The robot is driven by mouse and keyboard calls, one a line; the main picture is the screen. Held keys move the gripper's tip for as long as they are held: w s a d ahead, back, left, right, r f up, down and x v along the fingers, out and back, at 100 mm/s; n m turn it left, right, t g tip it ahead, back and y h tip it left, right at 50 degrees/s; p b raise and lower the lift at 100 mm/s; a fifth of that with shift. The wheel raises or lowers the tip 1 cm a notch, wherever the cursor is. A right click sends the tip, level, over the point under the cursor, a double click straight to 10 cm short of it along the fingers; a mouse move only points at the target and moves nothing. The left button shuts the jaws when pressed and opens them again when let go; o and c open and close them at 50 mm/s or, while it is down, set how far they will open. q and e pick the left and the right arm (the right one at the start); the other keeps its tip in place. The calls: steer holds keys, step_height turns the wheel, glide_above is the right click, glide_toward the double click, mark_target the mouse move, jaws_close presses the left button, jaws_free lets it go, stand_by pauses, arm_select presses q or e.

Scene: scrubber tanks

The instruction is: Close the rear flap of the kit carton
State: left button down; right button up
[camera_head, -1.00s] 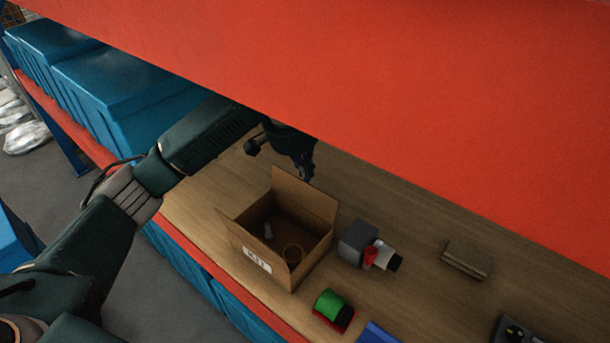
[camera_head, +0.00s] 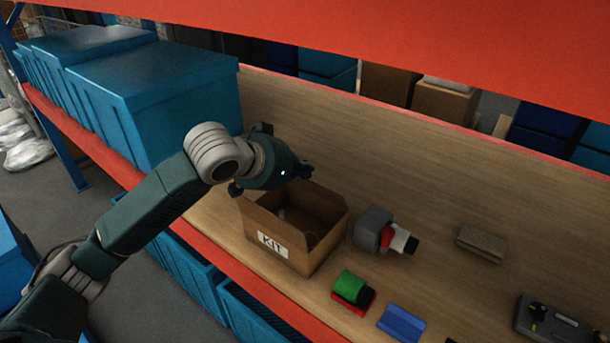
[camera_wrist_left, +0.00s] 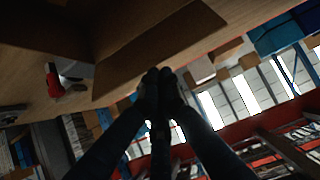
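The kit carton (camera_head: 256,221) stands on the wooden shelf board with its "KIT" label toward me. Its top is open, and its inside is partly visible. The rear flap (camera_head: 322,202) rises at the far side, partly hidden by my left gripper (camera_head: 303,173). In the left wrist view, a broad brown cardboard panel, apparently this flap (camera_wrist_left: 160,45), lies just beyond the fingertips (camera_wrist_left: 159,76). The fingers are together with nothing visible between them. I cannot tell whether they touch the cardboard. My right gripper is not in view.
To the carton's right are a grey block (camera_head: 371,228) with red and white parts, a green item (camera_head: 350,286), a blue item (camera_head: 401,323) and a tan block (camera_head: 482,243). Blue bins (camera_head: 150,100) stand at left. A red beam (camera_head: 400,40) crosses above.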

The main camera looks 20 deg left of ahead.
mark_target(305, 181)
arm_select(q)
steer(key=shift+s+a+f+t+h+b, duration=0.2)
steer(key=shift+s+f+t+b, duration=0.3)
steer(key=shift+s+b, duration=0.15)
steer(key=shift+s+a+f+t+h+b, duration=0.2)
steer(key=shift+s+f+t+b, duration=0.3)
steer(key=shift+s+b, duration=0.15)
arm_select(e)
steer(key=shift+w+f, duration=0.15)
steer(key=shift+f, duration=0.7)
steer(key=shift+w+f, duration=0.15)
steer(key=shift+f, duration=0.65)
arm_select(q)
steer(key=shift+w, duration=0.1)
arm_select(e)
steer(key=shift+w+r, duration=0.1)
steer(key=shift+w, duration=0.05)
